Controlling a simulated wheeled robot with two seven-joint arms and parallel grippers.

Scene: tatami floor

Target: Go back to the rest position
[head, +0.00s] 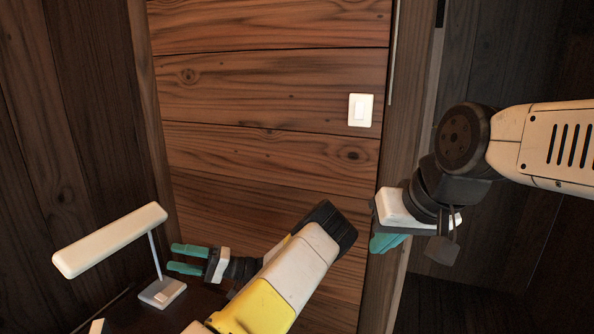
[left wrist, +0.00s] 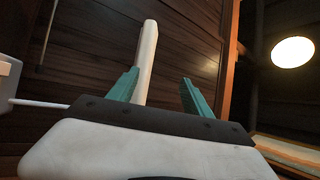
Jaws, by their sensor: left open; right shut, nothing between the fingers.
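My left gripper (head: 178,258) reaches toward the left in the head view, with its two teal fingers apart and nothing between them. The fingers point toward the thin post of a white desk lamp, close beside it; I cannot tell whether they touch. In the left wrist view the left gripper (left wrist: 155,88) shows spread teal fingers with a clear gap. My right gripper (head: 386,242) hangs at the right, in front of the wooden post, with its teal fingers together and empty. Its fingers are partly hidden by its white body.
The white desk lamp (head: 110,240) stands on a dark surface at the lower left. A white switch (head: 361,110) is on the wooden plank wall (head: 270,90). A dark open space lies to the right, behind my right arm. A bright round light (left wrist: 293,52) shows in the left wrist view.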

